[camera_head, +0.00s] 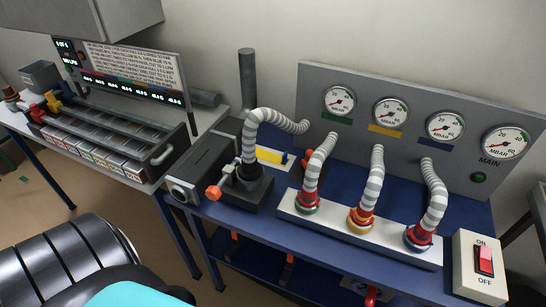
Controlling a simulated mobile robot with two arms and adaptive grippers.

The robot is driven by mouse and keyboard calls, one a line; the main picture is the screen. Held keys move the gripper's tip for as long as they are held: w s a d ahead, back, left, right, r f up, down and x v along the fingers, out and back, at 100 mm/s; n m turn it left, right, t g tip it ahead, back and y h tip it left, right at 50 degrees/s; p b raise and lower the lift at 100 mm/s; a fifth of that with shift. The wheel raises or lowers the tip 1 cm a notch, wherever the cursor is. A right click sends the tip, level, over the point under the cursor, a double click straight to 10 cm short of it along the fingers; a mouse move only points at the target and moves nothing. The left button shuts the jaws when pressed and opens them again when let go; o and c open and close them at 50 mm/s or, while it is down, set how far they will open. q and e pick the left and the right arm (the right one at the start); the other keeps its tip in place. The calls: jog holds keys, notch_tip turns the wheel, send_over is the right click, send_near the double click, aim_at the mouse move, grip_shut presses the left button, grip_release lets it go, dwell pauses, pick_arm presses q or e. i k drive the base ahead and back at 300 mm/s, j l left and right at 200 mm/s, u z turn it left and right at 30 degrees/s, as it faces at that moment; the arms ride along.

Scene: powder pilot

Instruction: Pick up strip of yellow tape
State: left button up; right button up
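A yellow strip (271,156) with a pale border lies on the blue bench, behind the upright hose and left of the gauges. The hose hides part of its left side, and I cannot tell for sure that it is tape. A second flat yellow strip (386,131) is on the grey gauge panel, under the second gauge from the left. Neither of my grippers shows in the head view.
The blue bench (290,223) carries several ribbed hoses, a white manifold (330,229), a grey box (203,167) and an ON/OFF switch box (480,268). A grey-topped table with a tray rack (128,138) stands left. A small green piece (24,179) lies on the floor.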

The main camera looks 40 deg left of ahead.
aim_at(275, 159)
jog(key=u, duration=1.65)
